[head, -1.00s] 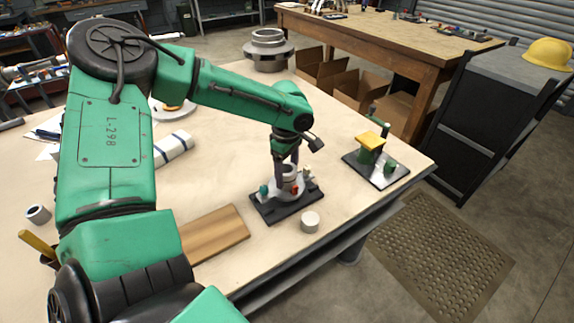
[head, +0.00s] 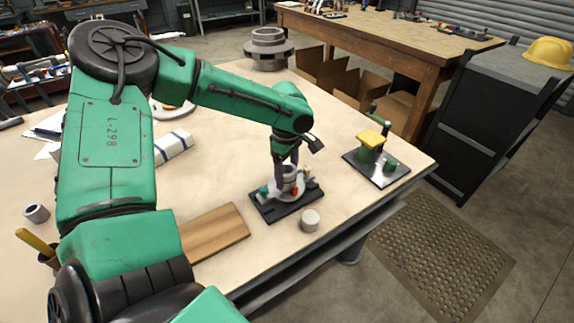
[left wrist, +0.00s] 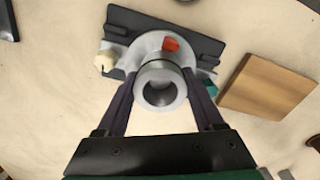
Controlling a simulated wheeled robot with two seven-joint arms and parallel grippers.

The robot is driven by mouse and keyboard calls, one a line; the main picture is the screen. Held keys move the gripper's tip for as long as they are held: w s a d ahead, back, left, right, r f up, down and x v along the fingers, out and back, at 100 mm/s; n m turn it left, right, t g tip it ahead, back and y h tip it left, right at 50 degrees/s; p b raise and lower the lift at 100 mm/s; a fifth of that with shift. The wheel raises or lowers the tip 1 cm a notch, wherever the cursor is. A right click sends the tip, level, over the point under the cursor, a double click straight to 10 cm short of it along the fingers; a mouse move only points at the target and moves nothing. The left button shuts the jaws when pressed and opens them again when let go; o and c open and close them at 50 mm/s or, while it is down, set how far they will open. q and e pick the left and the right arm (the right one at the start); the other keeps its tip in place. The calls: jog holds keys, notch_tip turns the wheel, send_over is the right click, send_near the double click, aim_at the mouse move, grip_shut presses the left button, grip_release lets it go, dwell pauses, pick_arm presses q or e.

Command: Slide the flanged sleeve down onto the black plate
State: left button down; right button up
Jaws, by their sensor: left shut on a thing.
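The flanged sleeve (head: 289,173) is a grey tube with a pale round flange, standing upright over the black plate (head: 272,211). My left gripper (head: 285,160) is shut on its tube from above. In the left wrist view, the fingers of my left gripper (left wrist: 160,95) lie on both sides of the sleeve (left wrist: 145,104), and I look into its bore. The black plate (left wrist: 190,38) lies beneath. Red, cream and teal pieces sit around the flange. I cannot tell whether the flange touches the plate. My right gripper is not in view.
A short pale cylinder (head: 310,220) stands close to the plate's front right. A wooden board (head: 215,233) lies to the left. A metal plate with green and yellow parts (head: 377,162) is to the right, near the table edge.

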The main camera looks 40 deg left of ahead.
pick_arm(q)
jog(key=shift+f, duration=0.25)
grip_release()
jog(key=shift+s, duration=0.1)
notch_tip(320, 180, up, 5)
jog(key=p, duration=0.4)
jog(key=shift+r, duration=0.1)
dwell(0.4)
